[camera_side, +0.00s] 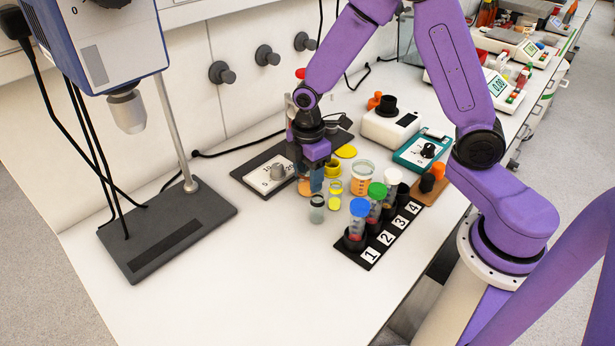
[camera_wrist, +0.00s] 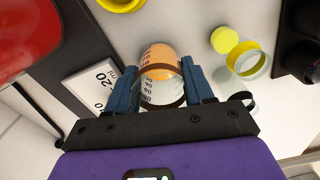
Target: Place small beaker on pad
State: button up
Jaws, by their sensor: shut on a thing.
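My gripper (camera_side: 312,188) is shut on a small clear beaker holding orange liquid. In the wrist view the beaker (camera_wrist: 160,62) sits between the two blue fingers (camera_wrist: 168,88), with printed marks on its wall. In the side view only a bit of its orange side (camera_side: 304,187) shows beside the fingers. I cannot tell for sure whether this card is the pad, or whether the beaker touches the surface.
A numbered black rack (camera_side: 369,254) holds capped tubes. A stand base (camera_side: 165,240) is at left. The front table is clear.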

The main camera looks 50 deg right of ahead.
notch_tip(320, 180, up, 9)
jog(key=shift+r, duration=0.3)
jog(key=shift+d+r+m, duration=0.1)
jog(key=shift+d+m, duration=0.1)
jog(key=shift+m, duration=0.3)
jog(key=d+f+m, duration=0.1)
jog(key=d+m, duration=0.1)
jog(key=m, duration=0.3)
jog(key=d+f+m, duration=0.1)
jog(key=d+m, duration=0.1)
jog(key=m, duration=0.3)
jog(key=w+d+m, duration=0.1)
jog(key=d+m, duration=0.1)
jog(key=m, duration=0.2)
jog(key=shift+d+f+m, duration=0.15)
jog(key=shift+f+m, duration=0.25)
